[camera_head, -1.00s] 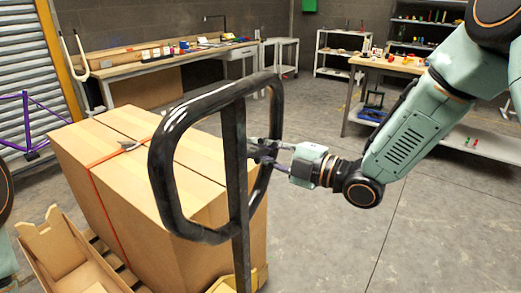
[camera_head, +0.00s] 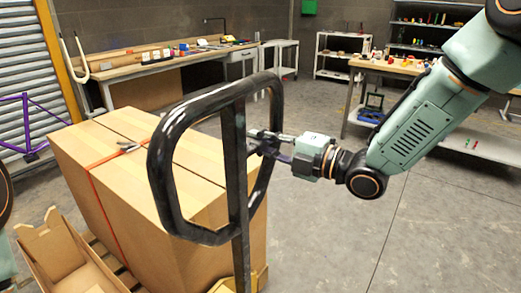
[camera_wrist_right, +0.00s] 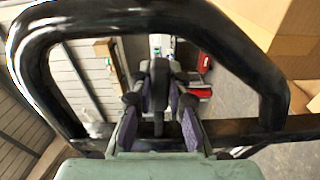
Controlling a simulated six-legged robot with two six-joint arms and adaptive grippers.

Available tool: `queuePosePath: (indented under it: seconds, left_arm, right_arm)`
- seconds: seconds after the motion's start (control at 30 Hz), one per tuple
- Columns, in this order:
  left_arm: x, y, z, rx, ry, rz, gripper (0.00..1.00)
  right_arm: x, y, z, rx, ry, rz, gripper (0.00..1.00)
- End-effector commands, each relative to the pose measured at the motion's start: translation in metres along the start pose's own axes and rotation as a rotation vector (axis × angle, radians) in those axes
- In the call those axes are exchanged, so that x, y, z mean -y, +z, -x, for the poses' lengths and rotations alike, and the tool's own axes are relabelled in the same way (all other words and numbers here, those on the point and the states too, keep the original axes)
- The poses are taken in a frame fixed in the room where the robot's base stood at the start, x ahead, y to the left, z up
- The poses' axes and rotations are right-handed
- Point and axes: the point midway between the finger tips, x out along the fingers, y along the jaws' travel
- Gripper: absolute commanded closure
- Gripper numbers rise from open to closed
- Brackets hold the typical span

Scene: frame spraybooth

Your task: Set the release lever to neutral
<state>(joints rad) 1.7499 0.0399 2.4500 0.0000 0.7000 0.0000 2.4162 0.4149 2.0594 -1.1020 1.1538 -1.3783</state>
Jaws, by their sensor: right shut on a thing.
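A black looped handle (camera_head: 163,190) on a dark upright post (camera_head: 238,190) stands in front of a large carton. The dark release lever (camera_wrist_right: 159,82) shows inside the loop in the right wrist view. In the head view it is small and mostly hidden by the fingers. My right gripper (camera_head: 268,144) reaches in from the right to the post, inside the loop. In the wrist view its purple-padded fingers (camera_wrist_right: 159,120) stand on both sides of the lever, shut on it. My left gripper is not in view.
The strapped carton (camera_head: 90,150) stands behind the handle, with an open cardboard box (camera_head: 62,245) at lower left. A workbench (camera_head: 165,65) is along the back wall, and a table (camera_head: 390,66) is at right.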

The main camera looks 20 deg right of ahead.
Motion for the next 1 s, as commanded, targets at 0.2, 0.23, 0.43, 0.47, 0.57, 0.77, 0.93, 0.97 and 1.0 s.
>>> queuePosePath:
  seconds: [0.2,0.23,0.43,0.47,0.57,0.77,0.93,0.97,1.0]
  left_arm:
    - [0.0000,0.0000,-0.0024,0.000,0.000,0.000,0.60]
    - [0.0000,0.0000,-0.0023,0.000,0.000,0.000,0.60]
    - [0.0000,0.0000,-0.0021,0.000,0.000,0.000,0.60]
    - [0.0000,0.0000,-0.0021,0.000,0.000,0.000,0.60]
    - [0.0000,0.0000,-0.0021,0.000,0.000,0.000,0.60]
    - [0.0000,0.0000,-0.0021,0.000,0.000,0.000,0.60]
    - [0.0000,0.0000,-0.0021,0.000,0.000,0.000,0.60]
    - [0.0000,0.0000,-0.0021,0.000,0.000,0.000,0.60]
    - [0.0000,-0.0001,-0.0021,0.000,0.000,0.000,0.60]
  right_arm:
    - [-0.0045,-0.0004,0.0002,0.000,0.000,0.068,1.00]
    - [-0.0045,-0.0004,0.0002,0.000,0.000,0.069,1.00]
    - [-0.0044,-0.0004,0.0002,0.000,-0.001,0.067,1.00]
    - [-0.0044,-0.0004,0.0002,0.000,-0.001,0.067,0.82]
    - [-0.0044,-0.0003,0.0001,0.000,-0.001,0.067,0.73]
    - [-0.0046,-0.0002,0.0001,0.000,0.000,0.067,0.60]
    - [-0.0047,-0.0002,0.0000,0.000,0.000,0.067,0.60]
    - [-0.0047,-0.0002,0.0000,0.000,0.000,0.067,0.60]
    - [-0.0048,-0.0001,0.0003,0.000,0.000,0.067,0.60]
